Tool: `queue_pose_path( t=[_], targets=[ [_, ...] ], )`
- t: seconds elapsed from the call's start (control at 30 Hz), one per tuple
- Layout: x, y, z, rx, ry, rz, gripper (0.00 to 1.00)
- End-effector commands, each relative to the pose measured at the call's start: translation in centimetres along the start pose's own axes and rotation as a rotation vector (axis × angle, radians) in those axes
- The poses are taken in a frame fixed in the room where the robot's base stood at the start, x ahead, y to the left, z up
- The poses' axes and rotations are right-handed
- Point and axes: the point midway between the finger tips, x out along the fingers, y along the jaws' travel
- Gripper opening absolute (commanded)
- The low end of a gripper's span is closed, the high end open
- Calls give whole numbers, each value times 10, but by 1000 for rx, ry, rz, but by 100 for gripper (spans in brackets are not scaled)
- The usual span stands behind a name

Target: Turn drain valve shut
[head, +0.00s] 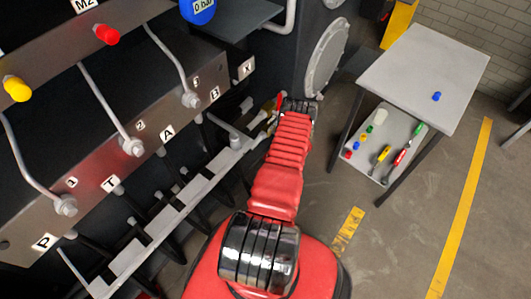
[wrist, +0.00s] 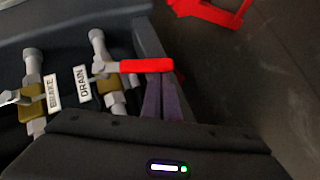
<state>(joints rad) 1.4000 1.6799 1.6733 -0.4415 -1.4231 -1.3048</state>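The drain valve has a red lever (wrist: 147,66) and a brass body (wrist: 110,85), beside a white DRAIN label (wrist: 84,82) in the wrist view. The lever points right, across the line of its grey pipe. In the head view, a bit of the red lever (head: 279,100) shows just left of my gripper (head: 299,106), whose fingers are hidden there. In the wrist view, my gripper's dark purple fingers (wrist: 162,80) lie close together with their tips at the lever's free end. They look shut, with nothing seen between them; whether they touch the lever is unclear.
The BRAKE valve (wrist: 33,100) sits just left of the drain valve. A grey manifold with pipes (head: 130,165) lines the left. A grey table (head: 425,75) with a lower shelf of tools (head: 385,145) stands right. Floor between is clear.

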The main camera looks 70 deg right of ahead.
Motion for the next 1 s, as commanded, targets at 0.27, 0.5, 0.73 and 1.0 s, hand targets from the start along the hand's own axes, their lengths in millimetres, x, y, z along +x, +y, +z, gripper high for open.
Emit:
queue_pose_path(
  t=[0.27,0.5,0.73,1.0],
  targets=[
    [12,-2,20,4,-10,2,0],
    [18,-2,26,5,-11,1,0],
    [20,-2,28,5,-13,2,0],
    [20,0,30,5,-16,4,0]
  ],
)
